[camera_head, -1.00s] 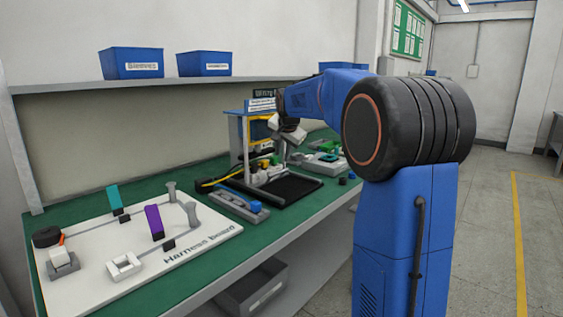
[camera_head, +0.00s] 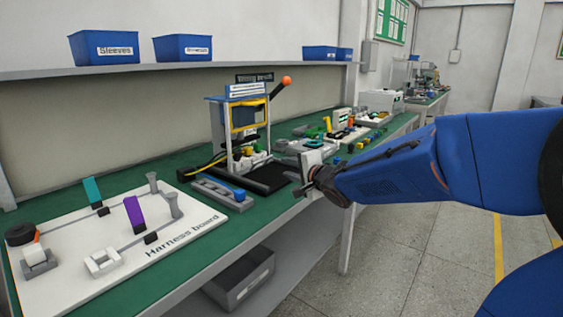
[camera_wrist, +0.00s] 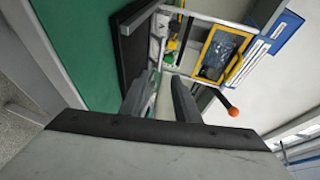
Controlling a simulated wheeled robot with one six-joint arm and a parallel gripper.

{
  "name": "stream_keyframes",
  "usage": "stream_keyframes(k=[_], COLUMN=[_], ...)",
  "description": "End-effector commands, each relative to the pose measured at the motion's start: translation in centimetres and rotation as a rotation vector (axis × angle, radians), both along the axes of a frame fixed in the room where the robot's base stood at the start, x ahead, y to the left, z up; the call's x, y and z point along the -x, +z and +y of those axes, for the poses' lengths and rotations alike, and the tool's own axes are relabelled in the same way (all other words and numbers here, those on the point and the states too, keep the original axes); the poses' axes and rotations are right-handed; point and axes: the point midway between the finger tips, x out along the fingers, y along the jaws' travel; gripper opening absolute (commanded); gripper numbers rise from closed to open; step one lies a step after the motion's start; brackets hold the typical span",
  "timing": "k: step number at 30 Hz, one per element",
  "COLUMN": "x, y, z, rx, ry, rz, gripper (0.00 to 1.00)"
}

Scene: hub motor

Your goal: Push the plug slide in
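The test station (camera_head: 240,125) stands on the green bench, with a yellow-edged panel (camera_head: 246,114) and a raised lever with an orange knob (camera_head: 287,82). In the wrist view the panel (camera_wrist: 218,54) and orange knob (camera_wrist: 233,111) appear past my fingers. A grey rail fixture with a blue block (camera_head: 239,195) lies in front of the station at left. I cannot tell for sure which part is the plug slide. My gripper (camera_head: 303,180) hangs near the bench's front edge, right of the black mat. In the wrist view its fingers (camera_wrist: 164,78) are apart, with nothing between them.
The black mat (camera_head: 262,178) lies before the station. A white harness board (camera_head: 130,262) with upright posts fills the bench's left end. Several small parts and fixtures (camera_head: 350,135) stand to the right. A shelf with blue bins (camera_head: 183,47) runs above. A grey bin (camera_head: 240,282) sits below.

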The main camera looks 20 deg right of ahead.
Motion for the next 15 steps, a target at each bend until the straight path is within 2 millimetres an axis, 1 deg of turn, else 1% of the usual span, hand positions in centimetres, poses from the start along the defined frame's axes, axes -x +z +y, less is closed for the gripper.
stream_keyframes(k=[2,5,8,15], x=[0.1,-0.5,-1.5,-4.8], y=[-0.1,-0.3,-0.4,-1.1], z=[0.5,0.6,0.8,1.6], rx=[-0.01,-0.012,-0.012,-0.012], ry=[0.011,0.013,0.011,0.01], rz=[-0.003,-0.002,-0.002,-0.001], gripper=[0.29,0.29,0.29,0.29])
